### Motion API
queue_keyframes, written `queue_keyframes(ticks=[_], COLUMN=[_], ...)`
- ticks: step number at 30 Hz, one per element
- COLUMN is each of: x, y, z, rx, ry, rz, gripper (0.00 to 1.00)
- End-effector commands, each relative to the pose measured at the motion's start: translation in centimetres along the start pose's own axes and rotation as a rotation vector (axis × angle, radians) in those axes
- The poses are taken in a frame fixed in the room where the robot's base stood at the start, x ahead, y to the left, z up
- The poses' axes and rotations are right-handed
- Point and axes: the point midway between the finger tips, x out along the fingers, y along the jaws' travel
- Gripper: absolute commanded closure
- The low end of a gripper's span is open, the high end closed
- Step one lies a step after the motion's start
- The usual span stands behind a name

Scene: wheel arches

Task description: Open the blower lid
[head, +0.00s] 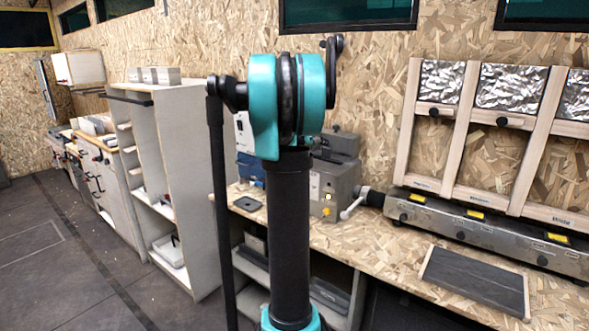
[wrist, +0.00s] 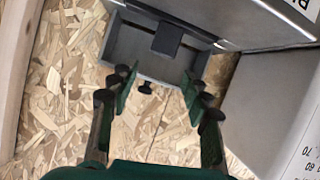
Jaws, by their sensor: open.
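In the wrist view, a shallow grey metal lid or tray-like part (wrist: 125,45) with a dark block inside lies beyond my gripper; this may be the blower lid, but no full label on it is readable. A small dark knob (wrist: 145,88) sticks out from its near edge. My gripper (wrist: 158,87) is open, with its green-padded fingertips on either side of the knob and nothing held. The knob appears nearer the left finger; contact cannot be told. In the head view my arm stands in the middle, and my gripper cannot be made out.
A long grey metal unit (head: 480,229) with yellow labels stands on the chipboard bench below wooden frames with foil panels (head: 508,87). A dark board (head: 474,281) lies in front of it. A grey machine (head: 335,185) is behind my arm. Shelves (head: 185,110) stand left; floor is free there.

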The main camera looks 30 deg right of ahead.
Motion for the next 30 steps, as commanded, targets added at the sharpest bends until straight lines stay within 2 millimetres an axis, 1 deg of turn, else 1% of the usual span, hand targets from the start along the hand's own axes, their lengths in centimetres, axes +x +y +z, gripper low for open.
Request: queue_keyframes(ticks=[1, 12, 23, 30], x=[-0.2, -0.4, -0.2, -3.8], y=[-0.2, -0.6, -1.0, -1.3], z=[0.6, 3.5, 5.9, 7.4], rx=[-0.002, -0.001, -0.001, 0.0], ry=[0.029, 0.234, 0.406, 0.41], rz=[0.003, 0.036, 0.062, 0.061], gripper=[0.52, 0.52, 0.52, 0.52])
